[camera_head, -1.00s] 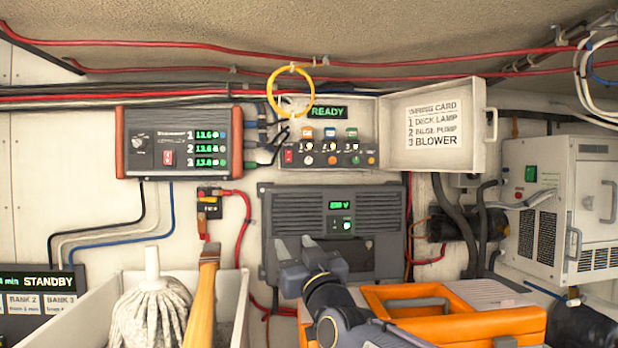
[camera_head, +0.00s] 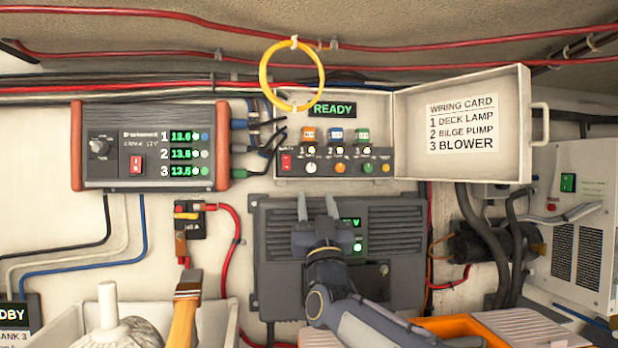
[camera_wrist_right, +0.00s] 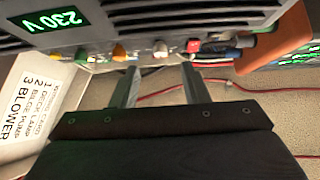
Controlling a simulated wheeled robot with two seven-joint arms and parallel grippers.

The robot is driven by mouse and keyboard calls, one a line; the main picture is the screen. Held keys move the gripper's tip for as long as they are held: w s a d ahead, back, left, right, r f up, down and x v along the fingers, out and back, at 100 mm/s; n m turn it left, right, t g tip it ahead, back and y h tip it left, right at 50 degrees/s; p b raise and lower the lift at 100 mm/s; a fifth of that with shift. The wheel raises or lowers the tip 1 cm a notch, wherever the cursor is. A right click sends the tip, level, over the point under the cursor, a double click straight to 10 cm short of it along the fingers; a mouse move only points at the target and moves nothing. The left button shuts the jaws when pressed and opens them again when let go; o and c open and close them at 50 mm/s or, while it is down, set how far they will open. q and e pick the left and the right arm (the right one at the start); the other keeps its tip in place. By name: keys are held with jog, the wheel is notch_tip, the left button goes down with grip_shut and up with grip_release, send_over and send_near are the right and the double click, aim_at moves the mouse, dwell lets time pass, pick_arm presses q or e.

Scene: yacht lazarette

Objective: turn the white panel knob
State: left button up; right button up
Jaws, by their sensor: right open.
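The white panel knob (camera_head: 311,168) sits on the dark strip of the small open panel (camera_head: 380,120), between a red switch (camera_head: 286,162) and an orange knob (camera_head: 340,168). It also shows in the right wrist view (camera_wrist_right: 160,48), ahead of the gap between the fingers. My right gripper (camera_head: 317,207) is open and empty, with its fingers pointing up just below the panel, in front of the grey 230 V unit (camera_head: 400,240). The fingers (camera_wrist_right: 161,82) look apart from the knob. I cannot see which way the knob points. My left gripper is not in view.
Green (camera_head: 368,167) and yellow (camera_head: 386,168) knobs sit farther right. The panel's lid with the wiring card (camera_head: 462,125) stands open at right. A yellow ring (camera_head: 264,78) hangs above. A red-ended charger (camera_head: 150,177) is at left; an orange case (camera_head: 455,325) is below.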

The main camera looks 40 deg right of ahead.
aim_at(311, 171)
jog(key=p+x, duration=0.4)
jog(key=x, duration=0.3)
jog(key=shift+s+r, duration=0.15)
jog(key=shift+r, duration=0.15)
grip_shut()
